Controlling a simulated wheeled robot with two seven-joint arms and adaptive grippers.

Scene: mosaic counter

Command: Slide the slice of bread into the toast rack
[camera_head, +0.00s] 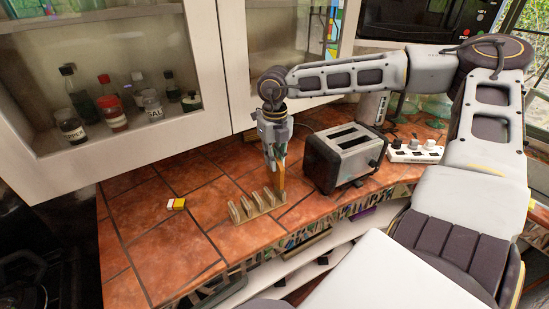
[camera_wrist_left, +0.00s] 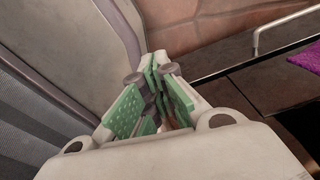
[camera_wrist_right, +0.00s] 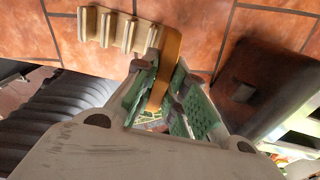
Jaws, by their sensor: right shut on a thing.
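The slice of bread (camera_head: 281,178) is a thin tan-brown piece held roughly upright; it also shows in the right wrist view (camera_wrist_right: 166,62). My right gripper (camera_head: 275,157) is shut on its upper part, above the counter. The wooden toast rack (camera_head: 256,207), with several upright dividers, stands on the tiles directly below; it also shows in the right wrist view (camera_wrist_right: 112,30). The slice's lower edge is at the rack's right end, by the last divider. I cannot tell whether it is inside a slot. My left gripper (camera_wrist_left: 155,66) looks shut and empty, away from the rack.
A black and silver toaster (camera_head: 343,157) stands close to the right of the slice. A power strip (camera_head: 414,151) lies further right. A small yellow, white and red item (camera_head: 177,204) lies left of the rack. Tiles left of the rack are mostly clear; cabinets (camera_head: 120,90) close the back.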

